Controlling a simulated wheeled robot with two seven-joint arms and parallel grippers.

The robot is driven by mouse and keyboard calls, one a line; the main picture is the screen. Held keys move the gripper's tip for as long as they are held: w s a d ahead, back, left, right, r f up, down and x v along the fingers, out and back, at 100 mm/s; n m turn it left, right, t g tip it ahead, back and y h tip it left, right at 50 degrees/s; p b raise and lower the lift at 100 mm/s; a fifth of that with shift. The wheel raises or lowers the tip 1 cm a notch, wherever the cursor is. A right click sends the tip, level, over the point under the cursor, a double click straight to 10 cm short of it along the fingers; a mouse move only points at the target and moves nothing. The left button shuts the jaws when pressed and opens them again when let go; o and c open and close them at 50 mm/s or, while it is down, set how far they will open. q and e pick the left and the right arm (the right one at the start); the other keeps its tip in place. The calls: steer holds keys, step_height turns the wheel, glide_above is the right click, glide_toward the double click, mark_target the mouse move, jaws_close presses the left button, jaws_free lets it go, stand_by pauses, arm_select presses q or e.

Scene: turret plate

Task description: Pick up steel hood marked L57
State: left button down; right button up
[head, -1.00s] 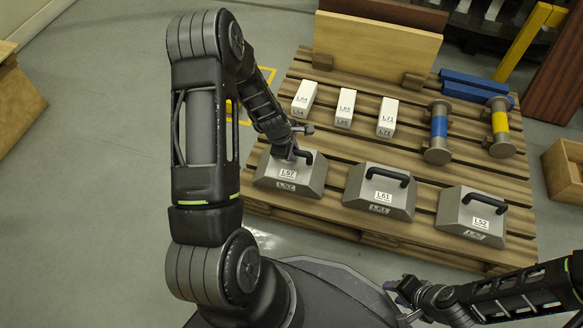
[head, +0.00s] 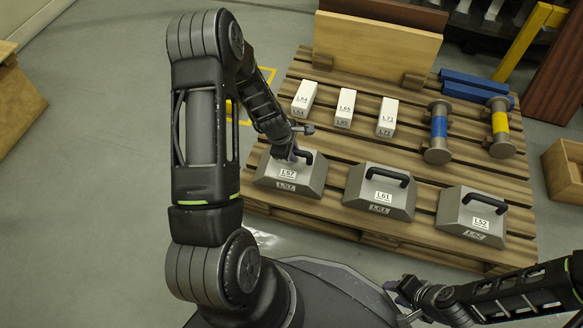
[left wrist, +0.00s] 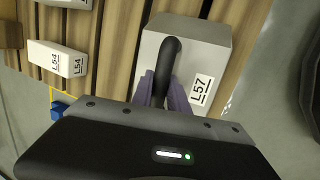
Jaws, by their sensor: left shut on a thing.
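The steel hood marked L57 (head: 308,180) sits at the front left of the wooden pallet, a grey tapered block with a black handle on top. It also shows in the left wrist view (left wrist: 205,42), with its L57 label to the right of the handle. My left gripper (head: 292,154) is shut on the hood's black handle; its purple fingers (left wrist: 166,95) lie on both sides of the handle. The hood looks level on the slats. My right gripper (head: 398,290) is at the lower right, away from the pallet; its fingers are too small to judge.
Hoods L61 (head: 365,202) and L52 (head: 455,215) stand to the right on the pallet (head: 330,218). Behind are white blocks L54 (head: 304,98), L65 (head: 345,107) and L71 (head: 388,116), and blue (head: 439,130) and yellow (head: 500,125) spools.

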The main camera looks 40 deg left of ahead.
arm_select(q)
steer(key=shift+w, duration=0.1)
stand_by(0.6)
step_height(320, 180, up, 10)
steer(key=p, duration=0.5)
steer(key=shift+r, duration=0.1)
stand_by(0.4)
